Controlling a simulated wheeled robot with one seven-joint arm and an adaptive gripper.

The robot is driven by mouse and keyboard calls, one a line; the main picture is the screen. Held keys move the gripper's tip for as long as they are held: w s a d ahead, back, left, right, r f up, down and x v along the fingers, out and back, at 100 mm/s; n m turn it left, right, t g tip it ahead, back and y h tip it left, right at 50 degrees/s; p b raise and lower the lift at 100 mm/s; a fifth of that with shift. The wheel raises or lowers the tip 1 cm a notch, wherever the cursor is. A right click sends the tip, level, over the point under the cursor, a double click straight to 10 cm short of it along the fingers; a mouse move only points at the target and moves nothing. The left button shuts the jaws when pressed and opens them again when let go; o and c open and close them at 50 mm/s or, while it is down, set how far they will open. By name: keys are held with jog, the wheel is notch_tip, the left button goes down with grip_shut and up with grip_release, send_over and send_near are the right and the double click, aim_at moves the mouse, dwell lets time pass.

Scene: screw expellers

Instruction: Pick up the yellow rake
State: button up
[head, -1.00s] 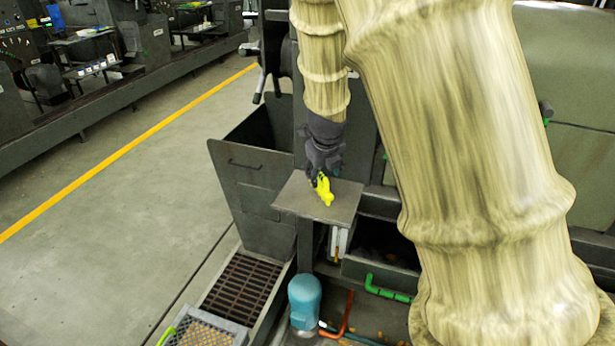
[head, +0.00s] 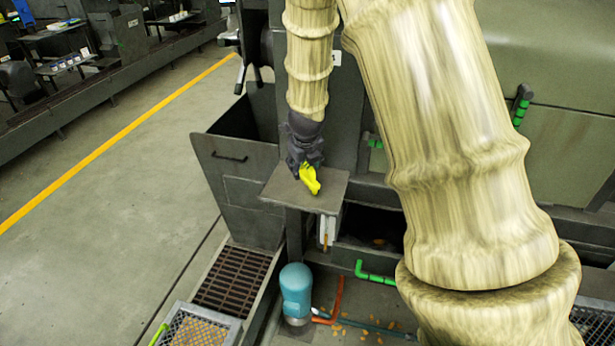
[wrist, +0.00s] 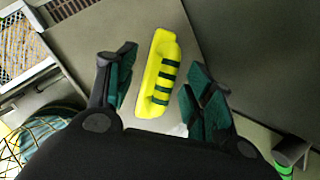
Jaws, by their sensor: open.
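The yellow rake (head: 309,180) lies on a small grey shelf (head: 333,190) in the head view, partly hidden by my gripper (head: 304,164). In the wrist view the yellow rake (wrist: 158,75) is a short, bright yellow piece with dark bands along its right side. My gripper (wrist: 160,76) is open there, with dark green finger pads to the left and right of the rake. Gaps show between the rake and both fingers. I cannot tell how far the fingertips are above the shelf.
A grey bin (head: 240,185) stands left of the shelf. Below are a blue-topped cylinder (head: 296,290), an orange-red bent bar (head: 336,300) and a green handle (head: 375,273). A large grey-green machine (head: 570,130) fills the right. Open floor (head: 110,220) lies at left.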

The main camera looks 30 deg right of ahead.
aim_at(303, 171)
jog(key=x, duration=0.2)
jog(key=p+x, duration=0.1)
jog(key=shift+w+f, duration=0.25)
jog(key=shift+w, duration=0.15)
jog(key=shift+d+f, duration=0.15)
jog(key=shift+f, duration=0.25)
jog(key=shift+w+f, duration=0.1)
jog(key=shift+c, duration=0.3)
grip_shut()
